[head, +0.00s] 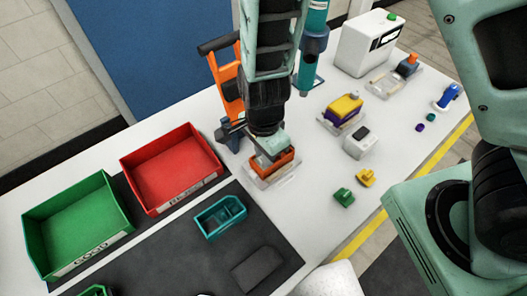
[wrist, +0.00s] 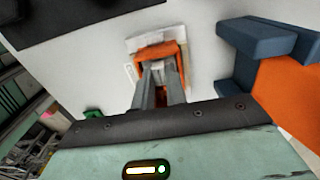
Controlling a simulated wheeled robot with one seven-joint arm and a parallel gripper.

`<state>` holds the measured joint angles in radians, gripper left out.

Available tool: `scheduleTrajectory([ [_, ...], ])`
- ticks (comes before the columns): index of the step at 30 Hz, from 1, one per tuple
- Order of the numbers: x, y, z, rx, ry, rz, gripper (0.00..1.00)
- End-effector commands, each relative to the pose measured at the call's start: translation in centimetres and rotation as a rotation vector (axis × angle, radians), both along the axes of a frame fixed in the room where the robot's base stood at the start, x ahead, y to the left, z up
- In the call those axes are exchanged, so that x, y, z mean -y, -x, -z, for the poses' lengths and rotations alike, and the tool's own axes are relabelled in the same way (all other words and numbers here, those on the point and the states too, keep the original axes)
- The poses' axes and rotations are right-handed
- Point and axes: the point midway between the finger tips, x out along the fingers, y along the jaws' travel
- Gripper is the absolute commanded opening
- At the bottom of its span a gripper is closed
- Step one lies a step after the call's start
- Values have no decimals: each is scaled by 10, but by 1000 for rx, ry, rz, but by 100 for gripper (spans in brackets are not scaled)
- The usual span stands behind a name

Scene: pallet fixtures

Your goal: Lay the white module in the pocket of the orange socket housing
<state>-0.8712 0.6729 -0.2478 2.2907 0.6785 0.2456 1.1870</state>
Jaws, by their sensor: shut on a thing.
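The orange socket housing (head: 286,162) sits on a pale fixture plate (head: 262,181) near the middle of the table in the head view. It also shows in the wrist view (wrist: 168,50) around the far side of my fingers. My gripper (head: 270,150) points down at the housing, its fingertips at or inside the pocket. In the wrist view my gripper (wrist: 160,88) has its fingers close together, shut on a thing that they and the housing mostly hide. I take it to be the white module, but cannot make out its outline or whether it touches the pocket floor.
An orange and blue stand (head: 228,92) is close behind my gripper. Red (head: 172,208) and green (head: 82,268) bins and a teal tray (head: 222,224) lie left. A white box (head: 361,146), a yellow-purple assembly (head: 343,112) and small green and yellow parts are right.

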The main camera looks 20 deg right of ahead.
Motion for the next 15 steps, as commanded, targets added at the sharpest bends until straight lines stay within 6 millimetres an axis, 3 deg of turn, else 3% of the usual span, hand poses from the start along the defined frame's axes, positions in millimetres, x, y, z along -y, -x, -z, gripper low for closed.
scheduleTrajectory([
  [15, 0, 0, 7, -1, 0, 0, 0],
])
